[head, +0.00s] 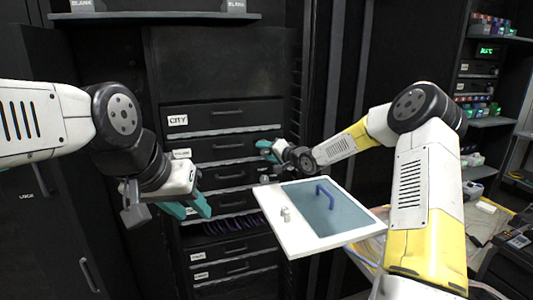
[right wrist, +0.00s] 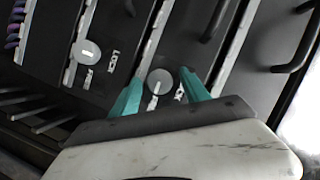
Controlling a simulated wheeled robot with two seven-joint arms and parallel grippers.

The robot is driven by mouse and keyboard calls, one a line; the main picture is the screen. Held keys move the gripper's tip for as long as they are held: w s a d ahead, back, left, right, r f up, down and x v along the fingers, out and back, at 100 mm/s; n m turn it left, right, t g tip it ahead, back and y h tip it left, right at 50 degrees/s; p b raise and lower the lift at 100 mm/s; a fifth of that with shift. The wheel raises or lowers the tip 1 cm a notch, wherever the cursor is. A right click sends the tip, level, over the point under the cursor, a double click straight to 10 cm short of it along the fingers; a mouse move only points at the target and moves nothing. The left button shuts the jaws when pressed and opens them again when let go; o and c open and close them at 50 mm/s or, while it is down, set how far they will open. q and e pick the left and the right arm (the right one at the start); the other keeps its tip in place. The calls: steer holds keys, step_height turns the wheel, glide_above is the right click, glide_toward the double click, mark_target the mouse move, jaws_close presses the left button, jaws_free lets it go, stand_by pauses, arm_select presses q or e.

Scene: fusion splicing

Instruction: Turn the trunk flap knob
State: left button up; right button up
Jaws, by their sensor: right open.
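In the right wrist view a round grey knob (right wrist: 158,82) with a light pointer bar sits on a dark flap front. Small LOCK lettering is beside it. My right gripper (right wrist: 160,90) is open, with one teal finger on each side of this knob; I cannot tell whether they touch it. A second round knob (right wrist: 86,52) is on the neighbouring flap to the left. I cannot read which flap is the trunk one. In the head view my right gripper (head: 267,150) is at the cabinet's drawer fronts. My left gripper (head: 188,208) is open and empty, left of the drawers.
The dark cabinet has a stack of handled drawer fronts (head: 220,118), one labelled CITY. A white-framed panel (head: 290,235) with a blue handle (head: 324,190) is in front of it. Shelves with equipment (head: 485,65) are at the right. Purple cables (head: 232,224) show low in the cabinet.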

jaws_close()
steer(key=n+h, duration=0.1)
steer(key=n, duration=0.1)
steer(key=shift+s+a+r+n+h, duration=0.1)
steer(key=shift+a+n+h, duration=0.1)
steer(key=shift+n+h, duration=0.2)
steer(key=n+h, duration=0.2)
steer(key=n, duration=0.1)
steer(key=shift+a+n+h, duration=0.15)
steer(key=shift+n+h, duration=0.15)
steer(key=shift+n, duration=0.1)
steer(key=shift+a+n+t+h, duration=0.1)
steer(key=shift+n+t+h, duration=0.3)
steer(key=shift+n+h, duration=0.55)
steer(key=shift+n+t+h, duration=0.5)
steer(key=shift+n+h, duration=0.45)
steer(key=shift+n, duration=1)
